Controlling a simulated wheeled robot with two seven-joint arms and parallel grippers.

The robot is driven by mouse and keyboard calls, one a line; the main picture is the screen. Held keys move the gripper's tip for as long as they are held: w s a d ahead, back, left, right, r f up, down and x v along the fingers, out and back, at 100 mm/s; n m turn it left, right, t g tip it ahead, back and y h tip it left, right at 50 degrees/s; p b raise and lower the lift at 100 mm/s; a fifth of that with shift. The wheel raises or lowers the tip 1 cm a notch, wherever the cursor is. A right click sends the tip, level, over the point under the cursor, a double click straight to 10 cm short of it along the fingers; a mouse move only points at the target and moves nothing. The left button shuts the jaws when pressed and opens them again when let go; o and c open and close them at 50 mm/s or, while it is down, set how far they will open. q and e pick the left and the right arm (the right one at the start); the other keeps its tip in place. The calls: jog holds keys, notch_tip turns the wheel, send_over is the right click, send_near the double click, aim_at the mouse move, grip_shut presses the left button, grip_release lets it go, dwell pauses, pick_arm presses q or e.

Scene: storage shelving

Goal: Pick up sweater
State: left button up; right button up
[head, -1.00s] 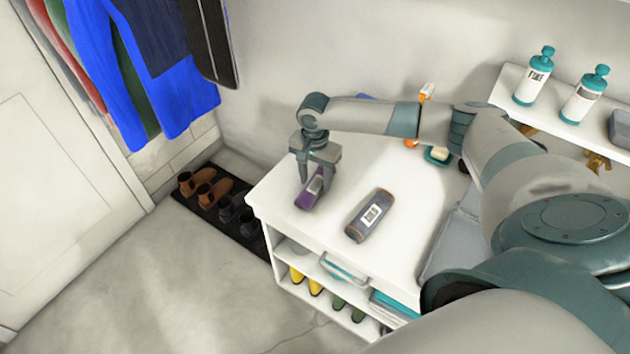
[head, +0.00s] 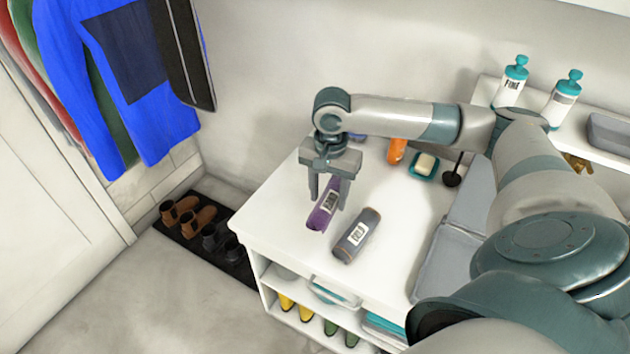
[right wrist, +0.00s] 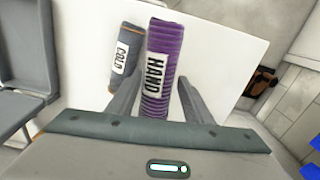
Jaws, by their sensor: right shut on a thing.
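A purple rolled knit sweater (head: 322,213) with a white label is between the fingers of my right gripper (head: 328,192), over the white cabinet top (head: 285,215). In the right wrist view the purple roll (right wrist: 160,65) reads HAND and lies between the two fingers (right wrist: 158,88). My right gripper is shut on it. It looks nearer to the wrist camera than the roll beside it; the gap to the top is hard to judge. A grey-blue roll (head: 357,236) lies on the cabinet top to its right, labelled COLD in the wrist view (right wrist: 125,62). My left gripper is not in view.
An orange bottle (head: 396,151), a soap dish (head: 424,167) and a grey bin (head: 450,240) stand toward the back and right. Two pump bottles (head: 512,84) stand on the wall shelf. Clothes (head: 110,85) hang at the left. Shoes (head: 185,217) are on the floor mat.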

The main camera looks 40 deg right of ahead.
jog(key=shift+s+d+r, duration=0.15)
jog(key=shift+s+r, duration=0.25)
jog(key=shift+s, duration=0.25)
jog(key=shift+s+r, duration=0.1)
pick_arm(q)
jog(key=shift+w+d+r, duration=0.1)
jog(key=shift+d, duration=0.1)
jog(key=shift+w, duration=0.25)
